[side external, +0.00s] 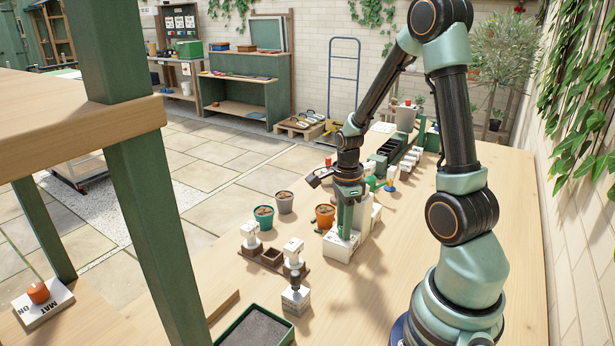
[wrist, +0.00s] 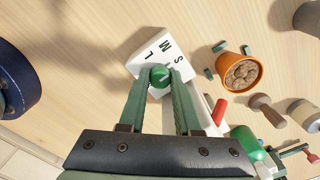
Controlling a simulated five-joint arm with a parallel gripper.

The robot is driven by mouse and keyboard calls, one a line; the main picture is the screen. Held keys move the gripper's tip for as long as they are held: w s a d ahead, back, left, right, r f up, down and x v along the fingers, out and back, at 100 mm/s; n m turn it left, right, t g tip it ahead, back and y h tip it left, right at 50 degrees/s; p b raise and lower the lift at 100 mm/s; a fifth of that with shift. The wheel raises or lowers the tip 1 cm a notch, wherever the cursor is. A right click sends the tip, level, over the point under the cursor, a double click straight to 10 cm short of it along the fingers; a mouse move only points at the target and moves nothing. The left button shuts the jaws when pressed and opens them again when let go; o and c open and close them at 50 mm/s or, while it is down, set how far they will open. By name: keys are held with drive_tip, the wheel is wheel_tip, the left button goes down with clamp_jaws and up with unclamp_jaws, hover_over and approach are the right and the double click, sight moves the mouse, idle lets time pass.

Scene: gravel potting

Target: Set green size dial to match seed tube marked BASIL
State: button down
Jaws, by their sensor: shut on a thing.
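The green size dial (wrist: 160,76) sits on a white block (wrist: 146,50) marked L, M and S in the wrist view. My gripper (wrist: 160,80) is shut on the dial, with one finger on each side. Which letter the dial points to cannot be told, as the fingers cover part of it. In the side external view my gripper (side external: 345,218) points down onto the white block (side external: 341,246); the dial is hidden there. No BASIL marking is readable. White-topped pieces (side external: 250,233) stand at a brown wooden rack (side external: 271,256), too small to identify surely.
An orange pot (wrist: 240,74) with brown lumps stands beside the block. A red lever (wrist: 219,111) and a green part (wrist: 247,139) lie close to my right finger. Teal (side external: 264,217) and grey (side external: 284,202) pots stand nearby. A dark-filled tray (side external: 256,326) is at the front.

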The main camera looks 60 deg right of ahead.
drive_tip(key=shift+m, duration=0.4)
drive_tip(key=c, duration=0.6)
unclamp_jaws()
drive_tip(key=shift+r, duration=0.1)
wheel_tip(320, 180, up, 12)
idle(0.3)
drive_tip(key=a+r+n+t, duration=0.2)
drive_tip(key=a+n, duration=0.6)
drive_tip(key=n, duration=0.5)
drive_tip(key=a+r+n+t, duration=0.3)
drive_tip(key=a+r+n, duration=0.2)
drive_tip(key=a+n, duration=0.4)
drive_tip(key=n, duration=0.5)
drive_tip(key=shift+w+a+t, duration=0.25)
drive_tip(key=shift+w+t, duration=0.05)
drive_tip(key=shift+w, duration=0.1)
